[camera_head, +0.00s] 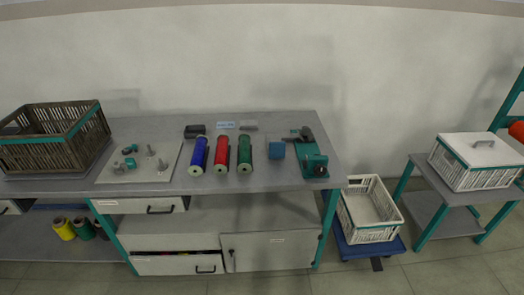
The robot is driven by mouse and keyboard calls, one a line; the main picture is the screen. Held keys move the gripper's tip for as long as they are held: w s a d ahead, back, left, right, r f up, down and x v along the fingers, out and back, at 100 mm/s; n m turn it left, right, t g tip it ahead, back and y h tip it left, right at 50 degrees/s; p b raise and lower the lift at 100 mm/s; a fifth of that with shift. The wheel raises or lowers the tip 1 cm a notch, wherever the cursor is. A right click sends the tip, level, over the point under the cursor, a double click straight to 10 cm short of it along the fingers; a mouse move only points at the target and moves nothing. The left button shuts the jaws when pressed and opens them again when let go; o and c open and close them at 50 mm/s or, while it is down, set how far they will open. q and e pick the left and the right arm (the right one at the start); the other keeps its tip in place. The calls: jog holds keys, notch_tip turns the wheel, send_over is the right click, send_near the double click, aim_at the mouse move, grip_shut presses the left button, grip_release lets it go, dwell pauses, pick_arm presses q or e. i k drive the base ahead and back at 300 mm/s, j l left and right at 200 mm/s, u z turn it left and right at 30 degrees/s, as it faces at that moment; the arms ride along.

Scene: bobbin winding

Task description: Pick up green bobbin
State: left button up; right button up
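The green bobbin (244,152) lies on the grey workbench, its long axis pointing from the wall toward the front edge. It is the rightmost of a row of three. The red bobbin (222,154) lies just to its left, and the blue bobbin (198,155) lies left of that. Another spool with dark green (83,228) stands on the lower shelf at the left, beside a yellow one (63,228). Neither of my grippers shows in the head view.
A pale board (112,174) with metal parts and a dark slatted crate (40,152) are left.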

aim_at(244, 167)
jog(key=i+l, duration=0.3)
jog(key=i, duration=0.15)
jog(key=i+l, duration=0.3)
jog(key=i, duration=0.15)
jog(key=i+l, duration=0.3)
jog(key=i, duration=0.15)
jog(key=k+j, duration=0.1)
jog(key=j, duration=0.9)
